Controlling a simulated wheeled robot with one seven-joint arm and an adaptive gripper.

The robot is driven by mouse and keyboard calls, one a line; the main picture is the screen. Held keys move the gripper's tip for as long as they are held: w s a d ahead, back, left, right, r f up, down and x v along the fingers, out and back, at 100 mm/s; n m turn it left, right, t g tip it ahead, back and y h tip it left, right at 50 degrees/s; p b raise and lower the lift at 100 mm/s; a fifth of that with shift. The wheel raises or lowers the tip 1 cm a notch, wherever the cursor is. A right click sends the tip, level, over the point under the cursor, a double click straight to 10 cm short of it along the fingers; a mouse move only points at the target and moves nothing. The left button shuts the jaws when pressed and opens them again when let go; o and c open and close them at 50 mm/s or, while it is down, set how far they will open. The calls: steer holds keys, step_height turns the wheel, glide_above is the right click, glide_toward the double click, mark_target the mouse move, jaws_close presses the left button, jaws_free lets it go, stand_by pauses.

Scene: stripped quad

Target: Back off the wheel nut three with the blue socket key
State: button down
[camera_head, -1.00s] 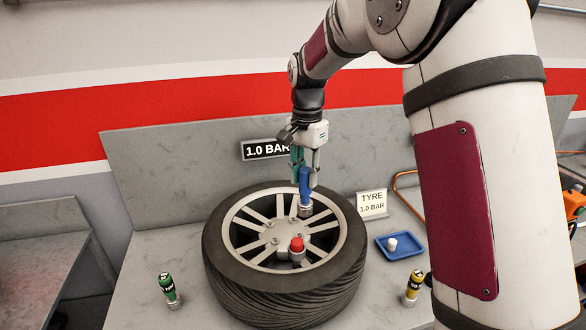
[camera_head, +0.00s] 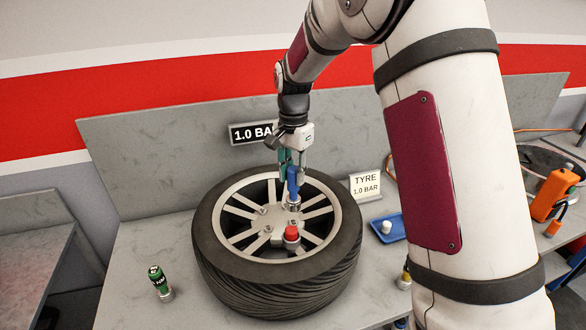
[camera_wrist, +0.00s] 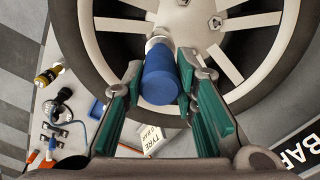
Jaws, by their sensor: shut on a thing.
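My gripper (camera_head: 291,172) is shut on the blue socket key (camera_head: 292,184), which it holds upright with the metal socket downward over the wheel (camera_head: 217,243). In the wrist view the blue handle (camera_wrist: 160,78) sits between the green finger pads. The socket is near the upper right of the hub; I cannot tell whether it touches a nut. Wheel nuts (camera_head: 263,210) show around the hub, and one also shows in the wrist view (camera_wrist: 215,23). A red cap-like piece (camera_head: 291,232) stands on the near right of the hub. I cannot read nut numbers.
A green socket key (camera_head: 159,281) stands at the left front. A yellow one shows in the wrist view (camera_wrist: 46,75). A blue tray (camera_head: 398,229) holds a white piece (camera_head: 386,227). A "TYRE 1.0 BAR" sign (camera_head: 365,186) stands behind.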

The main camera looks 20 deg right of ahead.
mark_target(293, 198)
steer(key=shift+f+b, duration=0.3)
steer(key=shift+f, duration=1.75)
steer(key=m, duration=0.4)
steer(key=shift+f+m, duration=0.1)
steer(key=shift+m, duration=0.2)
steer(key=shift+f, duration=0.2)
steer(key=shift+f, duration=1.1)
steer(key=shift+n, duration=1.2)
